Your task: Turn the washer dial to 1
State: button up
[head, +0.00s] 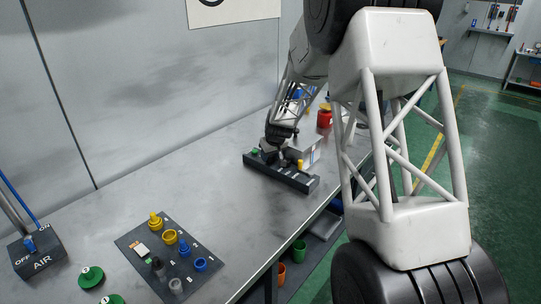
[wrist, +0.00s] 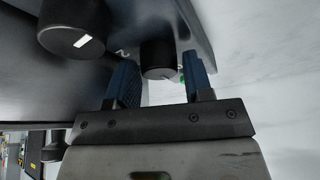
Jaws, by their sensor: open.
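In the wrist view, my gripper (wrist: 158,76) is open, with one blue finger on each side of a dark round knob (wrist: 157,55). The knob sits between the fingers, and a gap shows beside it. I cannot tell whether either finger touches it. A second dark knob (wrist: 72,27) with a white mark is to the left, outside the fingers. A pale numeral like a 2 shows between the knobs. No readable label shows which knob is the washer dial. In the head view, my gripper (head: 273,150) is at a long dark unit (head: 283,179) on the bench and hides part of it.
The grey bench (head: 200,165) has a dark mat (head: 135,247) with several yellow, blue and dark parts at front left. An AIR switch box (head: 37,255) and green discs (head: 91,276) are farther left. A red container (head: 324,117) stands behind the unit. The bench between is clear.

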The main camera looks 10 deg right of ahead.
jog(key=c, duration=0.6)
jog(key=shift+m+h, duration=0.3)
jog(key=shift+m, duration=0.4)
jog(key=shift+m+h, duration=0.9)
jog(key=shift+m, duration=1.4)
jog(key=shift+a+m+g+h, duration=0.15)
jog(key=shift+m+h, duration=0.35)
jog(key=shift+m, duration=0.95)
jog(key=shift+m+g+h, duration=0.15)
jog(key=shift+m+h, duration=0.35)
jog(key=shift+m, duration=0.95)
